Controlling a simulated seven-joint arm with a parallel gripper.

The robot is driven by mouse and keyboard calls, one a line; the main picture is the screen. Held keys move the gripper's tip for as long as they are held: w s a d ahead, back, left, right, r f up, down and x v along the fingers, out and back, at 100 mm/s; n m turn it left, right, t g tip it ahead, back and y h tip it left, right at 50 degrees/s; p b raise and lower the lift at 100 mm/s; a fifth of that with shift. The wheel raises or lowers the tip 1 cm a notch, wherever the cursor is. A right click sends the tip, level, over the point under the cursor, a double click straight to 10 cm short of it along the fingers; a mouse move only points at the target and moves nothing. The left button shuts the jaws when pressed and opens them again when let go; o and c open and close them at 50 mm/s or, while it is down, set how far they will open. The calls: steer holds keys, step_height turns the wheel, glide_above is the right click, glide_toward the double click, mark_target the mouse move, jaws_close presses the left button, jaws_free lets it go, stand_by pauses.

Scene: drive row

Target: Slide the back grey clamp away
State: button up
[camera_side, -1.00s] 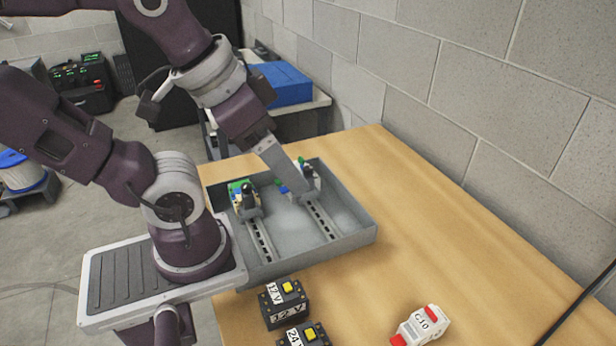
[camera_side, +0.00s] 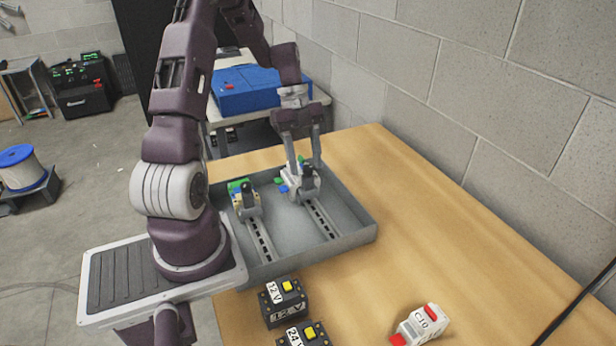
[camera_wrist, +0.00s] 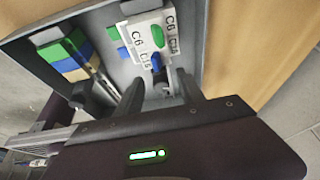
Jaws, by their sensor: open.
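The back grey clamp (camera_side: 307,188) sits on the back slotted rail (camera_side: 322,219) inside the grey tray, against white modules (camera_side: 292,180). In the wrist view the white modules (camera_wrist: 148,36) are marked C6, with a green and a blue lever, and the grey clamp (camera_wrist: 166,80) shows just below them. My gripper (camera_side: 304,170) points down over the clamp end of this row, its fingers apart. In the wrist view its fingers (camera_wrist: 163,98) lie on both sides of the clamp. Whether they touch it, I cannot tell.
The front rail (camera_side: 262,240) carries yellow, green and blue modules (camera_side: 240,188) and another grey clamp (camera_side: 248,203). The tray wall (camera_side: 350,241) surrounds both rails. Black 12 V and 24 V blocks (camera_side: 283,302) and a white C10 breaker (camera_side: 421,325) stand outside.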

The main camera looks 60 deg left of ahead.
mark_target(308, 177)
steer(key=x, duration=0.4)
steer(key=shift+f, duration=0.15)
jaws_close()
steer(key=shift+d, duration=0.1)
stand_by(1.1)
